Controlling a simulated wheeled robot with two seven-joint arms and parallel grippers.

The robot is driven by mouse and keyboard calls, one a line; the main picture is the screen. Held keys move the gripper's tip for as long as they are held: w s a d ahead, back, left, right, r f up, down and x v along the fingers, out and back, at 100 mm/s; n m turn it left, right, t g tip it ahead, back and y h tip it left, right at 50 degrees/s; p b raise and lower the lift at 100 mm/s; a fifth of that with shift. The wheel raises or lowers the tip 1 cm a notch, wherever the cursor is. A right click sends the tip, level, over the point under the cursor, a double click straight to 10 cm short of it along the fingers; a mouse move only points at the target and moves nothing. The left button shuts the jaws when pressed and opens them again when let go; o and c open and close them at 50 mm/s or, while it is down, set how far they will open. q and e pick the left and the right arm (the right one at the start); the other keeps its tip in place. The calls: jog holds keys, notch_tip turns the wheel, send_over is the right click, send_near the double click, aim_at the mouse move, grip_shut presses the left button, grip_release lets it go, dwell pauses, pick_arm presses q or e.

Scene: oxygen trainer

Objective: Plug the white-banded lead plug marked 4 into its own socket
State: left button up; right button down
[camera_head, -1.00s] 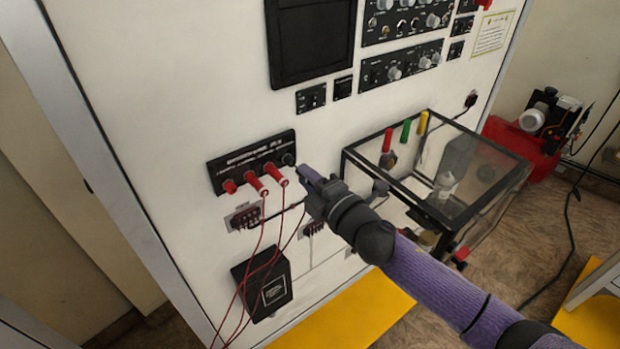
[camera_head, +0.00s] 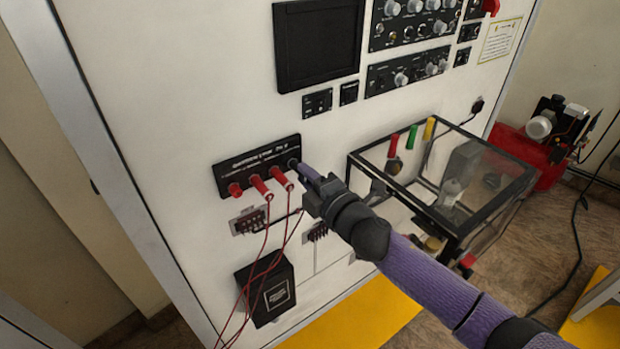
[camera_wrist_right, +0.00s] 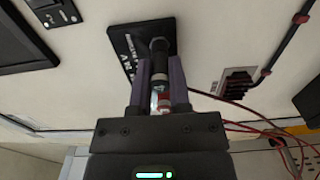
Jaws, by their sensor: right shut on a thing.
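The black socket panel (camera_head: 230,176) is on the white wall board, with three red plugs (camera_head: 260,187) at its left and middle sockets. Its rightmost socket (camera_head: 292,163) is dark. My right gripper (camera_head: 305,173) points at that end of the panel, its fingertips very close to it. In the right wrist view my right gripper (camera_wrist_right: 160,70) is shut on the lead plug (camera_wrist_right: 157,84), with a pale band, a dark mark and a red rear part. The plug lines up with a dark round socket (camera_wrist_right: 158,45); I cannot tell how deep it sits. My left gripper is not in view.
Red leads (camera_head: 268,250) hang down the board past a small terminal block (camera_head: 248,222) and a black box (camera_head: 266,291). A clear black-framed case (camera_head: 440,215) sticks out close to the right of my arm. A dark screen (camera_head: 318,45) is above.

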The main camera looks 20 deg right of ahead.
jog(key=shift+w, duration=0.1)
jog(key=shift+c, duration=2.4)
grip_release()
jog(key=shift+w, duration=0.1)
jog(key=b+v, duration=0.2)
jog(key=v, duration=0.8)
